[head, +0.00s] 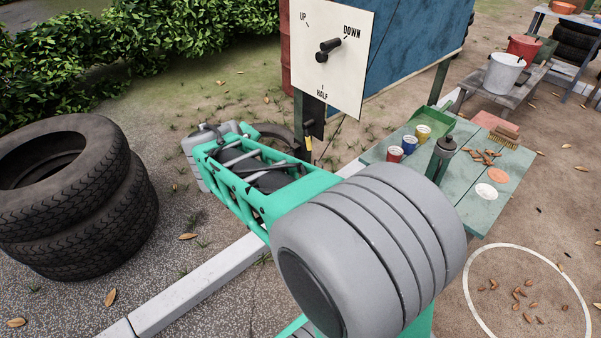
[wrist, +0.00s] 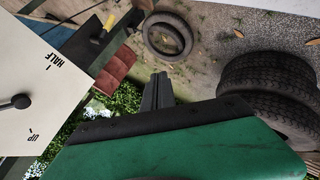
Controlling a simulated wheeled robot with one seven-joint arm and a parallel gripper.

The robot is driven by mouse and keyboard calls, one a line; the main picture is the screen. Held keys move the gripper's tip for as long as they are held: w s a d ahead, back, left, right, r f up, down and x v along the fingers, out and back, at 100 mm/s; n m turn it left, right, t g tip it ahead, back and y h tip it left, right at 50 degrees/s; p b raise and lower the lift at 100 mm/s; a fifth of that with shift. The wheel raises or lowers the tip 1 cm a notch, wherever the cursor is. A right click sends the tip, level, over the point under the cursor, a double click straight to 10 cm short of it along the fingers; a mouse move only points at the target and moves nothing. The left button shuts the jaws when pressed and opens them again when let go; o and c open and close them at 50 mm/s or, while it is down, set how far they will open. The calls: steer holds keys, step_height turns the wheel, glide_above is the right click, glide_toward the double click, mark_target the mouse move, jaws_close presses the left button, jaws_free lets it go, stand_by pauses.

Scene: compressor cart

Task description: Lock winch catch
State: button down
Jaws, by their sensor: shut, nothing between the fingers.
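A cream panel (head: 332,75) marked UP, DOWN and HALF stands at the top middle of the head view. In the wrist view the panel (wrist: 40,45) is at the left, with the black knob (wrist: 20,102) at the frame edge. Below the panel is a small yellow-and-black handle (head: 309,146), also seen in the wrist view (wrist: 103,33). Which part is the winch catch is unclear. My gripper (wrist: 157,80) is shut and empty, apart from the panel; my arm hides it in the head view.
Stacked tyres (head: 75,195) stand at the left. A green table (head: 465,190) with paint cans, a dark flask and a brush is at the right. A blue board (head: 415,65) stands behind the panel. A pale kerb (head: 200,287) crosses the ground; a single tyre (wrist: 168,36) lies beyond my gripper.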

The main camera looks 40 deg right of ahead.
steer(key=w+d+f+n+h+b, duration=0.2)
steer(key=d+f+n+h+b, duration=0.1)
steer(key=d+f+b, duration=0.3)
steer(key=w+d+f+n+t+h+b, duration=0.1)
steer(key=w+d+f+n+h+b, duration=0.2)
steer(key=d+f+h+b, duration=0.2)
steer(key=d+f+b, duration=0.2)
steer(key=d+f, duration=0.2)
steer(key=shift+w+d+f, duration=0.15)
steer(key=shift+w, duration=0.15)
steer(key=shift+d, duration=0.1)
steer(key=w+d+b, duration=0.1)
steer(key=d+b, duration=0.2)
steer(key=d, duration=0.6)
steer(key=shift+w+f, duration=0.15)
steer(key=shift+w, duration=0.05)
steer(key=shift+s+d+r+n+p, duration=0.1)
steer(key=shift+r+n+p, duration=0.15)
steer(key=shift+p, duration=0.4)
